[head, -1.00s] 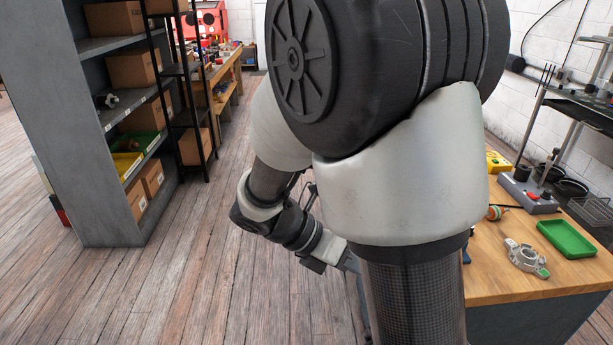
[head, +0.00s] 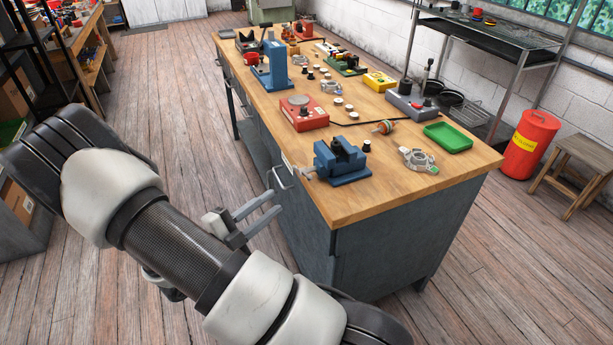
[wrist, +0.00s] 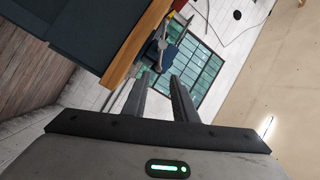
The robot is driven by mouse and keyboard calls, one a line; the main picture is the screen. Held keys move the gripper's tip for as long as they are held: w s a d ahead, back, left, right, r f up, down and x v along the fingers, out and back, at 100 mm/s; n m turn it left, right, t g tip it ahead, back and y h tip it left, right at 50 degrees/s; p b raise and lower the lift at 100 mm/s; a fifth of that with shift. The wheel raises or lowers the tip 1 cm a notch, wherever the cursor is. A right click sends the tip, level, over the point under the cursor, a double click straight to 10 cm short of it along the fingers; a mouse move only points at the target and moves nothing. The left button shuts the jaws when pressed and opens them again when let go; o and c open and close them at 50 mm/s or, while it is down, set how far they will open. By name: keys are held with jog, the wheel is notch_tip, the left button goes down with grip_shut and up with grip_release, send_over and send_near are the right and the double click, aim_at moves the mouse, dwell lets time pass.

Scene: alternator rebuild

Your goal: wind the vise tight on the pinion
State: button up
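The blue vise (head: 345,165) stands on the near left part of the wooden workbench (head: 440,193). Its metal handle (head: 307,172) points left, past the bench edge. Dark jaws show on top; I cannot tell whether the pinion is between them. A small dark cylinder (head: 366,146) stands just right of the vise. My gripper (head: 276,201) is open and empty, out in front of the cabinet, left of and below the vise. In the wrist view, the vise (wrist: 171,56) and its handle show beyond and between the fingers (wrist: 159,77), still apart from them.
The bench's left edge and the cabinet's drawer handle (head: 282,178) are near my gripper.

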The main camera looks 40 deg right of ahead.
aim_at(307, 176)
jog(key=x, duration=1.4)
jog(key=shift+d+b, duration=0.25)
jog(key=shift+b, duration=0.1)
grip_shut()
